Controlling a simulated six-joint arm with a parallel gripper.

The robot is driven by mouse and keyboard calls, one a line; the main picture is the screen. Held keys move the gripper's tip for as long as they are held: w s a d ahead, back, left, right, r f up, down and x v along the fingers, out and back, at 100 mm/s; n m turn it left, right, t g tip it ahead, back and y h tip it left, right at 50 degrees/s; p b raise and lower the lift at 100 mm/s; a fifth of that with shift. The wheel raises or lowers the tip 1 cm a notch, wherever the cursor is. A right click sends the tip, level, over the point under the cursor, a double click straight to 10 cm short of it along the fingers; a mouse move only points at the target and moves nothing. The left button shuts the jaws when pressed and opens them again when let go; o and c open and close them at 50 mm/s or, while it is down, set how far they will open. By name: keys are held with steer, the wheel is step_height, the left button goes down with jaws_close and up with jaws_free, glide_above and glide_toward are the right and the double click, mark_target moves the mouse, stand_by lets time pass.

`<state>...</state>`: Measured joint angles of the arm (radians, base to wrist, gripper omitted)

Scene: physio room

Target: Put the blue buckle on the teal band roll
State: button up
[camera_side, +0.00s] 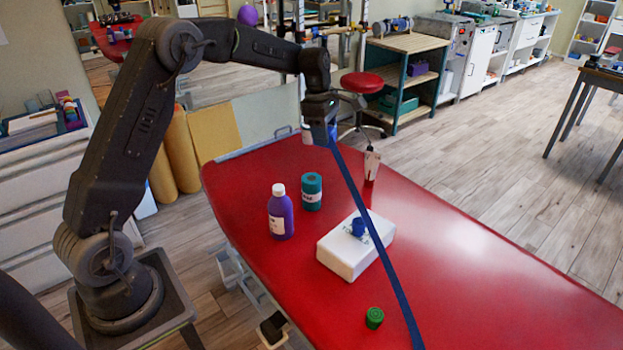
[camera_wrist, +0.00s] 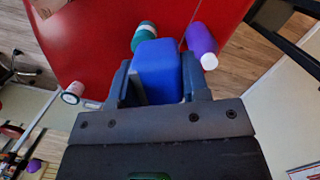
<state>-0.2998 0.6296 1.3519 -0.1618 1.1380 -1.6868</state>
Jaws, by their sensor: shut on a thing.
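My gripper (camera_side: 320,122) is raised above the far part of the red table. In the wrist view its fingers (camera_wrist: 160,88) are shut on the blue buckle (camera_wrist: 158,68), which looks like a plain blue block.
A purple bottle (camera_side: 280,214) stands close beside the teal roll. A blue strap (camera_side: 387,264) slants from near my gripper over the red table (camera_side: 480,270). A green roll (camera_side: 374,318) lies nearer the front.

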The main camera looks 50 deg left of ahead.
steer(key=s+a+n, duration=0.2)
steer(key=s+a, duration=0.1)
steer(key=a, duration=0.5)
steer(key=s+a+n, duration=0.1)
steer(key=s+a, duration=0.2)
steer(key=a, duration=0.5)
glide_above(313, 178)
steer(key=f, duration=1.2)
steer(key=shift+s+a, duration=0.15)
steer(key=shift+s, duration=0.1)
steer(key=shift+f, duration=2)
steer(key=shift+f, duration=0.15)
steer(key=o, duration=1)
steer(key=shift+c, duration=0.2)
